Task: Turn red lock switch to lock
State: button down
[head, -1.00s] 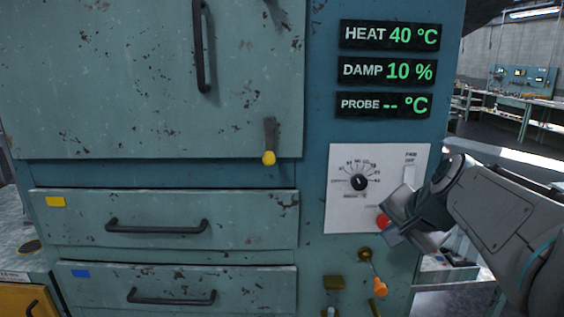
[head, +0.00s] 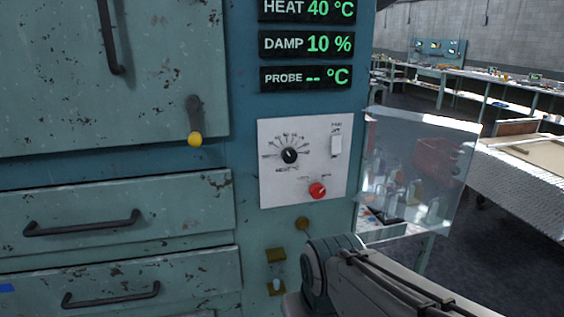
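The red lock switch (head: 317,190) is a round red knob low on the white control panel (head: 270,192), below and right of the black dial (head: 289,155). A small light mark shows on its face, but the lettering around it is too small to read. Nothing covers the knob in this view. My arm comes in from the bottom right, below the panel and apart from the knob. My gripper's fingers do not show.
A clear see-through pane (head: 420,170) stands out to the right of the control panel. A white rocker switch (head: 336,146) is at the panel's upper right. A yellow-tipped lever (head: 195,138) and drawer handles (head: 84,229) are on the left.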

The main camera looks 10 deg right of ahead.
aim_at(317, 192)
jog(key=k, duration=1.3)
jog(key=z, duration=0.7)
jog(key=i, duration=1.35)
jog(key=u, duration=0.15)
